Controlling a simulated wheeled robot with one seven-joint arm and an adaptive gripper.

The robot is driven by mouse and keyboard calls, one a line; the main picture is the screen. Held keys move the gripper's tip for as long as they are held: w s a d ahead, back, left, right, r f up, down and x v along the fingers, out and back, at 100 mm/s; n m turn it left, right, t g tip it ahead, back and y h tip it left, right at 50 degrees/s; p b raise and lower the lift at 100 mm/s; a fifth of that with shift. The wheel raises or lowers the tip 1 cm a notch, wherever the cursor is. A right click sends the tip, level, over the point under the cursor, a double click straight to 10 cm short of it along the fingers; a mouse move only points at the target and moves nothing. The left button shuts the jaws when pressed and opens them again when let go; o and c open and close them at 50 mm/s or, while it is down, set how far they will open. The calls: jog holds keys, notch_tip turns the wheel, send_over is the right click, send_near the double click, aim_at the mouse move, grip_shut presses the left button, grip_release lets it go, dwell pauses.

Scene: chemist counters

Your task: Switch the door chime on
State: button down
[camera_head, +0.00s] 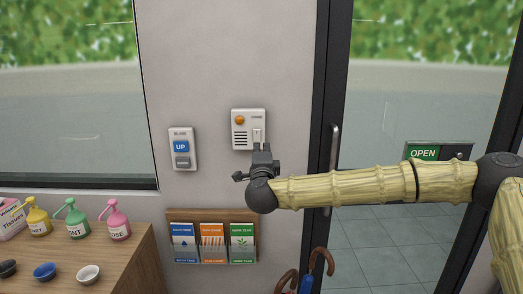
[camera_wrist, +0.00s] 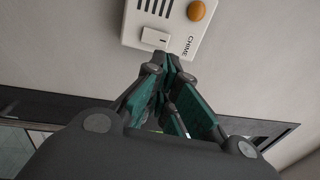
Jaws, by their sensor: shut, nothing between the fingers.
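The door chime (camera_head: 241,115) is a white wall box with an orange round light, dark speaker slots and a white rocker switch (camera_head: 257,134) at its lower right. It also shows at the top of the wrist view (camera_wrist: 181,15), with the switch (camera_wrist: 155,38) near its edge. My gripper (camera_head: 262,147) is shut and empty, just below the switch in the head view. In the wrist view its fingertips (camera_wrist: 162,58) are close to the switch edge; I cannot tell whether they touch it. The switch's exact tilt is unclear.
A blind control (camera_head: 182,149) with a blue UP button is left of the chime. A leaflet rack (camera_head: 212,214) hangs below. A wooden counter (camera_head: 125,262) with pump bottles and bowls stands lower left. Umbrellas (camera_head: 309,277) and a glass door with a handle (camera_head: 334,150) are right.

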aim_at(257, 135)
jog(key=w+p, duration=0.1)
jog(key=w, duration=0.2)
jog(key=w+r+p, duration=0.1)
jog(key=w, duration=0.2)
jog(key=w+p, duration=0.2)
jog(key=w, duration=0.1)
jog(key=shift+w+r, duration=0.15)
